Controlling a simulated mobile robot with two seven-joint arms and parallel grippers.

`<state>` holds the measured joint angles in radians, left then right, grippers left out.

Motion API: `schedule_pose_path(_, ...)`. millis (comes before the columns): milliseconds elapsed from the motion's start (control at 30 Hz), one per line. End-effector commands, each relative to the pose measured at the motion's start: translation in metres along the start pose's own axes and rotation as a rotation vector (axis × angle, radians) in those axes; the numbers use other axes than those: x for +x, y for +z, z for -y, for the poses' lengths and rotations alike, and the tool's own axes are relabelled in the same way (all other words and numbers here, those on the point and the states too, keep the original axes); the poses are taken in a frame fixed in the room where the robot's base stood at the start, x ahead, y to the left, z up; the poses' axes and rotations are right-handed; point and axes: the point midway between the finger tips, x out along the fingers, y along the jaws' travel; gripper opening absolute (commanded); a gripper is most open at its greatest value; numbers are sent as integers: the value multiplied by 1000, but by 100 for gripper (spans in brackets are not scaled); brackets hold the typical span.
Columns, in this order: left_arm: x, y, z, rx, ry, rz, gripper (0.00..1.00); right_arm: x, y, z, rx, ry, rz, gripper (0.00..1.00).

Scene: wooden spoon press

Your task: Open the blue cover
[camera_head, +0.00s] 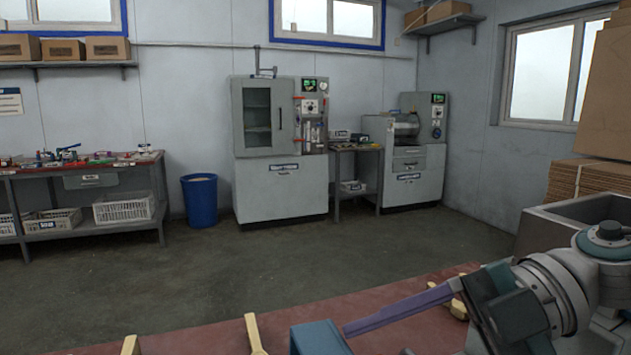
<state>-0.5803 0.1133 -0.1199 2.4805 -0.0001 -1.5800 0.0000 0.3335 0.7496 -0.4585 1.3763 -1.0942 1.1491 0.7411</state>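A blue block (318,339), which looks like the blue cover, shows at the bottom edge of the head view, on the red-brown table. Most of it is cut off by the frame, so I cannot tell how far it is open. A purple bar (398,310) slants from beside the block up to my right gripper. My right gripper (490,303), dark and teal, is at the lower right, on the arm that comes in from the right. Its fingertips are not clear, and I cannot tell whether it holds the bar. My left gripper is out of view.
Pale wooden spoon-like pieces (254,336) lie on the red-brown table (205,340). A grey open bin (575,215) and stacked cardboard (580,178) stand at the right. Beyond lie open floor, a blue bin (200,202), a workbench (85,170) and grey machine cabinets (280,190).

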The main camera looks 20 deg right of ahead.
Motion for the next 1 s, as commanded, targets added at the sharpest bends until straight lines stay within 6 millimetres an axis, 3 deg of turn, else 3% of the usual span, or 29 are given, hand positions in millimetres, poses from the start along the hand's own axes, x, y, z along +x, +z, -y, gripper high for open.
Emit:
schedule_pose_path(167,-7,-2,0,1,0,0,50,-9,-15,-18,-5,0,0,66)
schedule_pose_path(700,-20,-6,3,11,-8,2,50,-57,-100,-115,-6,1,1,66)
schedule_pose_path(1000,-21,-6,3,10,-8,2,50,-69,-122,-139,-2,0,-1,66)
